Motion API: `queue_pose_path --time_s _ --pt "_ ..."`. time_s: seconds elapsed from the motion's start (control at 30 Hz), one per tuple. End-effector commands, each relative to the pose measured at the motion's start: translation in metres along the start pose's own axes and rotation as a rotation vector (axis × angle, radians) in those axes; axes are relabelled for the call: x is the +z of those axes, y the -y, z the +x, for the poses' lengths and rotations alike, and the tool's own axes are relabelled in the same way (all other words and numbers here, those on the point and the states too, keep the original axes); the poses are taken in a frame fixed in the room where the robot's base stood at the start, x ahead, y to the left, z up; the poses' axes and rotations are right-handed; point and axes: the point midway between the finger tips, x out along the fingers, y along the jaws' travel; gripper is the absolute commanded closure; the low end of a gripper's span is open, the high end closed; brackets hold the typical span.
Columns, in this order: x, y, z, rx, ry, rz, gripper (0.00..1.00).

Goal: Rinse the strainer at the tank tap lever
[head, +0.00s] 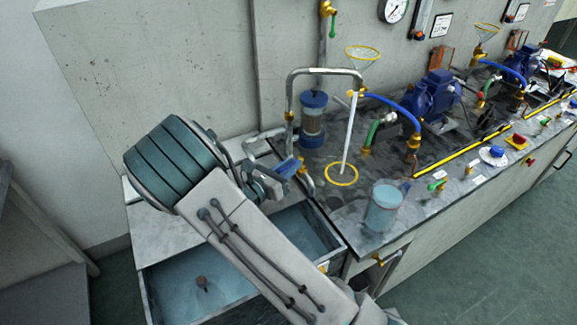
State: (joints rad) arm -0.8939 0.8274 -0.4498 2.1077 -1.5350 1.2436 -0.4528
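My gripper (272,181) is in the head view over the back right part of the open tank (143,291), at the bench's left end. A blue piece (288,167) shows right at the gripper's tip, beside a bent metal pipe. I cannot tell whether it is the tap lever or whether the gripper touches it. The finger gap is too small to see. A conical mesh with a yellow rim (361,53), which may be the strainer, is at the back of the bench. My arm hides part of the tank, which holds pale blue water.
A blue-capped clear cylinder (313,117) stands behind the pipe. A clear jug (384,207) stands near the front edge. Blue pumps (432,94) and hoses fill the right side.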

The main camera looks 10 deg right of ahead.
Motion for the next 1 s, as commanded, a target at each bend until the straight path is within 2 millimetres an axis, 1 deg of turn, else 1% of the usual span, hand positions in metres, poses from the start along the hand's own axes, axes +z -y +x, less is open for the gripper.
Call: queue_pose_path --time_s 0.33,0.47,0.57,0.8,0.9,1.0 --pt "0.0 0.0 0.0 -0.002 -0.001 0.0 0.69" --pt "-0.001 0.0 -0.009 0.0 -0.002 0.001 0.69" --pt "-0.001 -0.001 -0.026 0.002 -0.001 0.002 0.69" --pt "-0.001 -0.001 -0.082 0.004 0.0 0.002 0.69" --pt "-0.001 -0.001 -0.103 0.003 0.0 0.002 0.69" --pt "0.0 -0.001 -0.12 0.003 -0.001 0.002 0.69"
